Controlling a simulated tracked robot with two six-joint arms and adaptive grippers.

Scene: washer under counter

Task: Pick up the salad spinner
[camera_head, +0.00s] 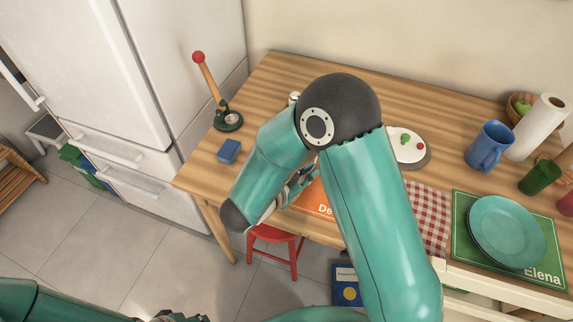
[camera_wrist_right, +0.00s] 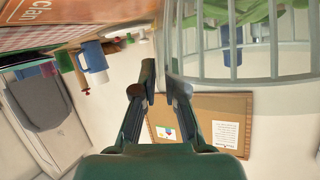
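The salad spinner (camera_wrist_right: 243,50) appears in the right wrist view at the upper right, very near, as a clear bowl with a slatted basket and green leaves inside. In the head view I cannot make it out; my right arm covers that part of the table. My right gripper (camera_wrist_right: 160,75) is open, its fingertips apart close to the bowl's left edge. I cannot tell whether they touch it. In the head view the right gripper (camera_head: 301,184) is mostly hidden behind my arm. My left gripper (camera_head: 180,318) is cut off at the bottom edge.
On the wooden table (camera_head: 285,75) are a blue sponge (camera_head: 229,151), a blue mug (camera_head: 488,146), a teal plate (camera_head: 507,231) on a green mat, a paper towel roll (camera_head: 540,127) and a green cup (camera_head: 540,177). A red stool (camera_head: 275,246) stands below.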

